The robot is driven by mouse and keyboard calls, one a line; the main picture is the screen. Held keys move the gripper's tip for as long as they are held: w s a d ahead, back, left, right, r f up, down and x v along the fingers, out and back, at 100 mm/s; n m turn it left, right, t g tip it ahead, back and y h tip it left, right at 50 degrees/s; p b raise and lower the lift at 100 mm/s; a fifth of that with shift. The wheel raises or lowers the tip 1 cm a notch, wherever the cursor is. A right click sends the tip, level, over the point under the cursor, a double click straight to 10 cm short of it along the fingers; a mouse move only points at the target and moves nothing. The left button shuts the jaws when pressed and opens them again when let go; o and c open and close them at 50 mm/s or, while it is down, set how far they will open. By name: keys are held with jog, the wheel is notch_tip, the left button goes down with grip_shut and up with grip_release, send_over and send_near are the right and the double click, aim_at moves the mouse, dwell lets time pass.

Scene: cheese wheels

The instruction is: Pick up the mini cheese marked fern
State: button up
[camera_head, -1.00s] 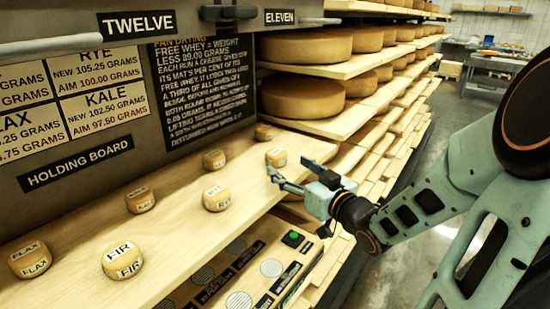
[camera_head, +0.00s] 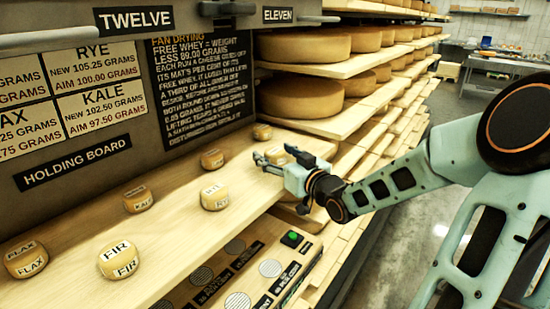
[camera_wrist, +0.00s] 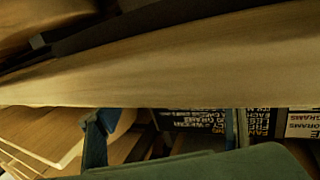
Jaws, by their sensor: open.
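A small tan mini cheese (camera_head: 277,153) sits at the right of the wooden board in the head view. My gripper is partly in front of it, and its mark cannot be read now. My gripper (camera_head: 264,161) is open, its fingers beside this cheese; I cannot tell whether they touch it. Two farther mini cheeses, one in the middle (camera_head: 212,159) and one at the back (camera_head: 262,131), have marks too small to read. No mark reads clearly as fern. The wrist view shows my fingers (camera_wrist: 165,130) apart and a wooden board edge, with no mini cheese visible.
Other mini cheeses on the board (camera_head: 75,285) are marked FLAX (camera_head: 25,258), FIR (camera_head: 118,260), apparently KALE (camera_head: 138,199) and RYE (camera_head: 214,197). Shelves with large cheese wheels (camera_head: 300,98) stand right behind. A lower panel has a green button (camera_head: 291,238).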

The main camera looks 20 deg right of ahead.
jog(key=c, duration=1.3)
jog(key=shift+r, duration=0.1)
